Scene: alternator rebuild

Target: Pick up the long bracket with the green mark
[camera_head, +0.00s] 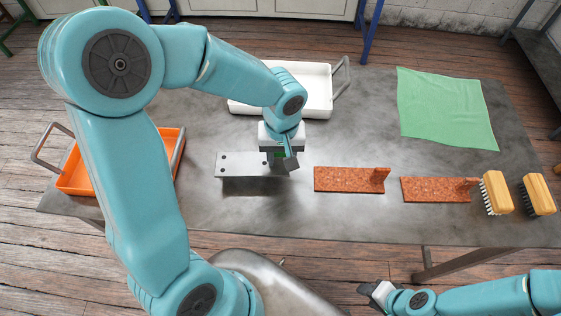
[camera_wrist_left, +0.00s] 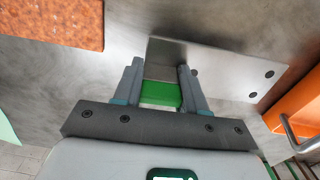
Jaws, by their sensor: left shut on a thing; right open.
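The long bracket (camera_head: 240,164) is a flat grey metal plate with two dark holes at one end. Its green mark (camera_wrist_left: 160,95) shows between my left fingers in the left wrist view, where the plate (camera_wrist_left: 220,68) extends to the upper right. My left gripper (camera_head: 279,160) is shut on the bracket at its green-marked part. A shadow lies below the plate on the table; the exact height is unclear. My right gripper (camera_head: 376,291) is open and empty, in front of the table's near edge at the bottom of the head view.
An orange tray (camera_head: 75,184) stands at left, a white tray (camera_head: 318,85) behind my left gripper. Two brushes (camera_head: 497,190) (camera_head: 538,192) and a green cloth (camera_head: 447,108) are further right.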

